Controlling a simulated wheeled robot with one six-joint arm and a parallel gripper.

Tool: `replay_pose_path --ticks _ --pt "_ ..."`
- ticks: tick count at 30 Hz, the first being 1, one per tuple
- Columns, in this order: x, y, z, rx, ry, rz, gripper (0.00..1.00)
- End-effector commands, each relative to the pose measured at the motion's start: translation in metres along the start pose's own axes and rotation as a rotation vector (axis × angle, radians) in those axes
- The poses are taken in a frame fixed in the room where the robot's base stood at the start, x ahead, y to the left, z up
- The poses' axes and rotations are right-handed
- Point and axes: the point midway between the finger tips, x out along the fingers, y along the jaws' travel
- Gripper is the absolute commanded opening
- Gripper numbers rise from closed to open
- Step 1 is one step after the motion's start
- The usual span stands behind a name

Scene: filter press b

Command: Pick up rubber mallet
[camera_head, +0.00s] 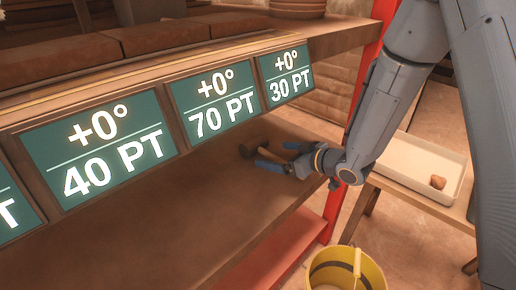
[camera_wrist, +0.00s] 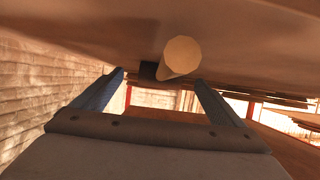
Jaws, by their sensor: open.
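The rubber mallet lies on the brown shelf, its dark head (camera_head: 246,151) toward the left and its tan handle (camera_head: 268,155) pointing toward my gripper (camera_head: 283,156). My gripper is open, with its blue fingers reaching around the handle's end region in the head view. In the wrist view, the round handle end (camera_wrist: 182,54) faces the camera, slightly above the fingertips of my gripper (camera_wrist: 161,77) and nearer the right finger. Part of the dark mallet head (camera_wrist: 148,70) shows behind it. Contact between fingers and handle cannot be told.
The shelf (camera_head: 150,235) is otherwise clear. Green signs (camera_head: 213,103) hang from the upper shelf edge above it. A red post (camera_head: 372,60) stands behind my arm. A yellow bucket (camera_head: 345,270) is below right, and a white tray (camera_head: 407,176) holds a small brown lump.

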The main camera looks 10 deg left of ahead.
Motion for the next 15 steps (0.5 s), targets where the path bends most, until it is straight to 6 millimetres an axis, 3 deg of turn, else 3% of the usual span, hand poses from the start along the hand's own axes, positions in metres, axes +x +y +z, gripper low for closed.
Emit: replay_pose_path --ticks 15 --pt "0.058 -0.002 -0.004 0.000 -0.002 0.001 0.92"
